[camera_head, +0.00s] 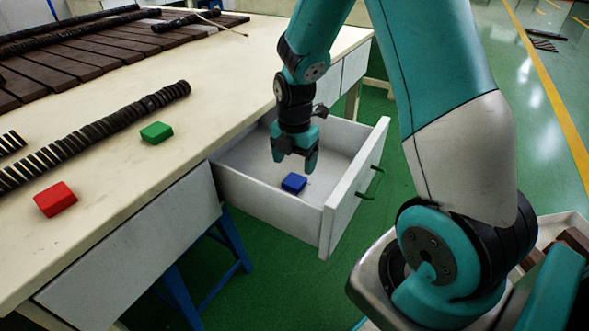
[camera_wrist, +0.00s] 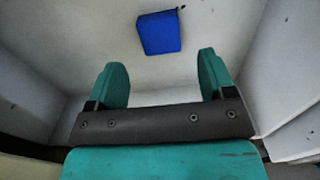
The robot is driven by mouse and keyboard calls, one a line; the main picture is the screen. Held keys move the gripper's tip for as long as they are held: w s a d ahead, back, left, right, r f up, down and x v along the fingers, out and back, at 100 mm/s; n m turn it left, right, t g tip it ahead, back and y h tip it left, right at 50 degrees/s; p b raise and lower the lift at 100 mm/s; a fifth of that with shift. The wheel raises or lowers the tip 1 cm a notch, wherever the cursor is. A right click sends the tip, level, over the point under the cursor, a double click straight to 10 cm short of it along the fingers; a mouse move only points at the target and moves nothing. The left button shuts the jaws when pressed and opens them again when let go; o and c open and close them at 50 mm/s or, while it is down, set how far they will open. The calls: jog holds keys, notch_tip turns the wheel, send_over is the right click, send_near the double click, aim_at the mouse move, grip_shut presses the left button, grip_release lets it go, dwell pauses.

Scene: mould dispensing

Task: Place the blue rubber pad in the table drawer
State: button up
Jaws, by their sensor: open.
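The blue rubber pad (camera_head: 293,183) lies on the floor of the open table drawer (camera_head: 343,200). My gripper (camera_head: 294,162) hangs over the drawer, pointing down, with its fingers apart and nothing between them. In the wrist view the blue pad (camera_wrist: 160,33) lies on the pale drawer bottom, beyond the fingertips of my gripper (camera_wrist: 163,75) and not touching them. The drawer is pulled out from the table, with a green handle on its front.
A green block (camera_head: 156,132) and a red block (camera_head: 55,199) lie on the table top (camera_head: 130,188). Rows of dark pieces (camera_head: 95,135) lie beside them, and dark slats (camera_head: 70,68) cover the back left. Blue legs (camera_head: 228,240) stand under the table.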

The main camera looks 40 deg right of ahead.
aim_at(294, 180)
notch_tip(294, 180, up, 6)
jog(key=p, duration=0.1)
jog(key=s+a+r+m+y, duration=0.1)
jog(key=s+a+r+m, duration=0.25)
jog(key=a, duration=0.25)
jog(key=s+a+r+m+y, duration=0.1)
jog(key=s+a+r+m, duration=0.15)
jog(key=a+r, duration=0.3)
jog(key=s+a+r+m+y, duration=0.1)
jog(key=s+a+r+m, duration=0.1)
jog(key=s+a+m, duration=0.2)
jog(key=s+a+r+m+y, duration=0.1)
jog(key=s+a+r+m, duration=0.2)
jog(key=s, duration=0.6)
jog(key=a+m, duration=0.2)
jog(key=shift+s+a, duration=0.15)
jog(key=shift+a, duration=0.25)
